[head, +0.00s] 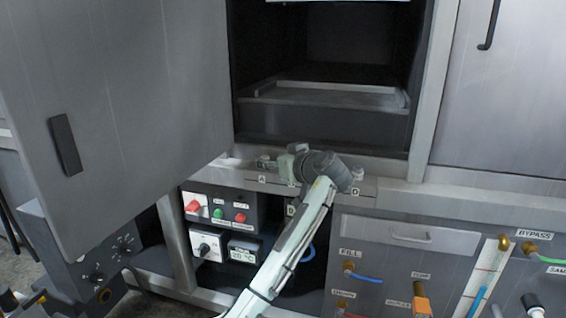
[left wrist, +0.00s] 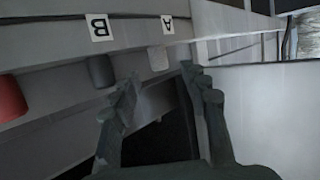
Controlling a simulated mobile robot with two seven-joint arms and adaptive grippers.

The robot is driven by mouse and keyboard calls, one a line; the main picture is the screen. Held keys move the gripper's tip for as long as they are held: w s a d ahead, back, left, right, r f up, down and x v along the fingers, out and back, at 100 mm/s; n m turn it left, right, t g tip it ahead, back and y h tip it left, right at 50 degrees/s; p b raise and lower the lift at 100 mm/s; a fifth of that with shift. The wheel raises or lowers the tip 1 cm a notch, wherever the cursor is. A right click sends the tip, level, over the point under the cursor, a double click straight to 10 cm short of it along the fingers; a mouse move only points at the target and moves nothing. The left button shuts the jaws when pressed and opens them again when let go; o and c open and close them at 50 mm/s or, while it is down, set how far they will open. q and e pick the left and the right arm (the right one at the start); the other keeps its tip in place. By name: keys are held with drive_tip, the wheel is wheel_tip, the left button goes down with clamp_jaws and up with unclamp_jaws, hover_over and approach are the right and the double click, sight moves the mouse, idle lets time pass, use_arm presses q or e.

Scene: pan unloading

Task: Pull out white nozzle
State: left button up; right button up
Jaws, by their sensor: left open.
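The white nozzle (left wrist: 158,58) is a small pale stub on the ledge beside label A in the left wrist view. My left gripper (left wrist: 157,92) is open, with its two fingers on either side of the line to the nozzle and nothing between them. The fingertips appear just short of the nozzle; I cannot tell whether they touch it. In the head view the left gripper (head: 268,162) is at the ledge above label A, and it and my wrist hide most of the nozzles. My right gripper is out of view.
A dark grey nozzle (left wrist: 101,71) is beside label B and a red one (left wrist: 11,101) lies further left. A large open door (head: 120,110) stands left of the open chamber (head: 330,80). Switches (head: 220,210) and a hose panel (head: 400,265) are below the ledge.

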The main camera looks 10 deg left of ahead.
sight(265, 156)
use_arm(q)
drive_tip(key=x, duration=0.5)
drive_tip(key=shift+w+a, duration=0.2)
drive_tip(key=shift+w, duration=0.05)
drive_tip(key=shift+c, duration=0.2)
clamp_jaws()
